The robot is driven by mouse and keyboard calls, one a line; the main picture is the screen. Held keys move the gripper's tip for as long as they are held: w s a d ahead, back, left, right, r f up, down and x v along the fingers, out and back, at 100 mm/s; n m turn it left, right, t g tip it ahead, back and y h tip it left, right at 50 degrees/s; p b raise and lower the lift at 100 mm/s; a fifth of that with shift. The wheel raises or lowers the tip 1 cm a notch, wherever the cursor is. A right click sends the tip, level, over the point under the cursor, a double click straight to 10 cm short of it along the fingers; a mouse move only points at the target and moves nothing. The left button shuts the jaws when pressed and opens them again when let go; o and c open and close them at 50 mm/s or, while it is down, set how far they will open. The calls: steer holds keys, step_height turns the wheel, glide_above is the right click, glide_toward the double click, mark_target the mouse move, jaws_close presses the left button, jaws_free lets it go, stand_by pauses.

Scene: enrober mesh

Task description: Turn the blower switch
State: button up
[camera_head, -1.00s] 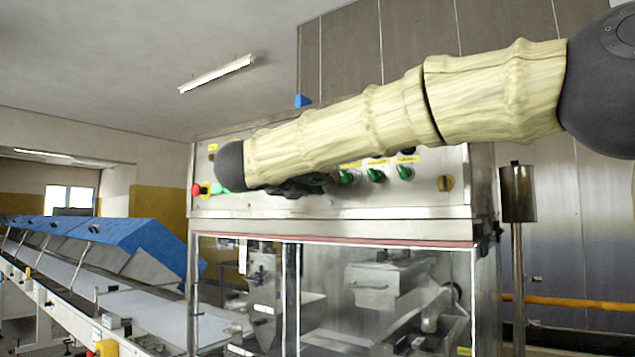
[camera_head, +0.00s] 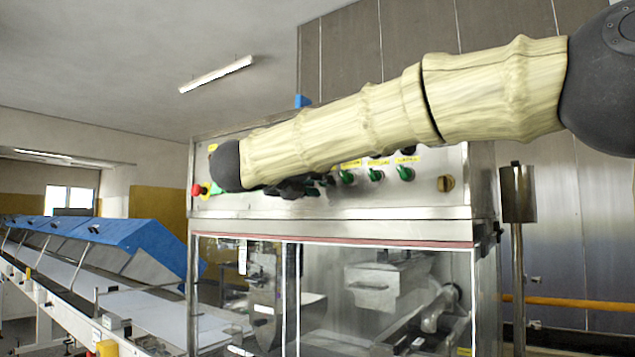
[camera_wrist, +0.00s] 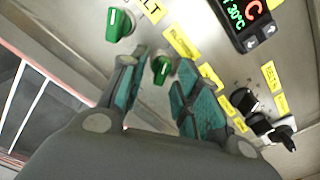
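Green rotary switches with yellow labels sit on a steel control panel. In the wrist view one green switch (camera_wrist: 161,69) shows between the fingertips of my gripper (camera_wrist: 158,78). The fingers stand apart on either side of it, and I cannot tell whether they touch it. Another green switch (camera_wrist: 120,25) is at the upper left, by a label ending in "LT". In the head view my gripper (camera_head: 292,187) is a dark shape at the panel, partly hidden by my arm, left of the green switches (camera_head: 376,174).
A digital temperature display (camera_wrist: 255,22) and black knobs (camera_wrist: 245,101) are on the panel to the right in the wrist view. A red button (camera_head: 196,190) is at the panel's left end. A glass-fronted housing is below, and a blue-covered conveyor (camera_head: 150,248) stands left.

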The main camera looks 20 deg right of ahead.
steer(key=v, duration=1.1)
